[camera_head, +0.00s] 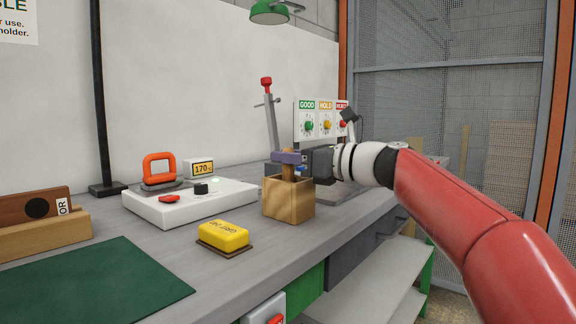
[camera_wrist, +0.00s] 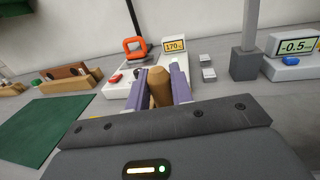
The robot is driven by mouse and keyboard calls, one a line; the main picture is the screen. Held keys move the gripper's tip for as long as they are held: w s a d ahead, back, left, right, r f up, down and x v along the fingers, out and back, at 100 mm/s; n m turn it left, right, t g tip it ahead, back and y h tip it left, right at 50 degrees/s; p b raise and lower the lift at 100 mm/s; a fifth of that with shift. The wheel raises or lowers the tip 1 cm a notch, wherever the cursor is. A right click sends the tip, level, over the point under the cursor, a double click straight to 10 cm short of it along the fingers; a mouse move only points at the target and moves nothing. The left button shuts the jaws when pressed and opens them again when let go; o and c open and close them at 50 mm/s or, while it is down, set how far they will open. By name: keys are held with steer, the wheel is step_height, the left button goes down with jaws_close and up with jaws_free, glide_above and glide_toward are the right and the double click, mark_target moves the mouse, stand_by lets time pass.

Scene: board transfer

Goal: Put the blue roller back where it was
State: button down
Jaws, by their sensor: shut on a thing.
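My gripper (camera_head: 288,158) is at the wooden box (camera_head: 288,200) on the bench. Its purple fingers are shut on an upright wooden handle (camera_head: 288,171), which also shows between the fingers in the wrist view (camera_wrist: 160,87). The handle runs down into the open top of the box; its lower end is hidden by the box wall. No blue roller head is clearly seen on it, so I cannot tell its colour or whether it touches the box bottom.
A yellow block (camera_head: 223,235) lies left of the box. Behind is a white hotplate-like unit (camera_head: 190,203) with an orange handle (camera_head: 159,168) and a 170 display. A green mat (camera_head: 95,285) covers the front left. A scale (camera_wrist: 292,69) shows -0.5.

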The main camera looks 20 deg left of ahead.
steer(key=shift+f, duration=0.15)
steer(key=c, duration=1.2)
jaws_free()
steer(key=shift+c, duration=0.2)
steer(key=shift+r, duration=0.25)
steer(key=b+v, duration=0.1)
steer(key=v, duration=1.1)
steer(key=shift+d+f, duration=0.1)
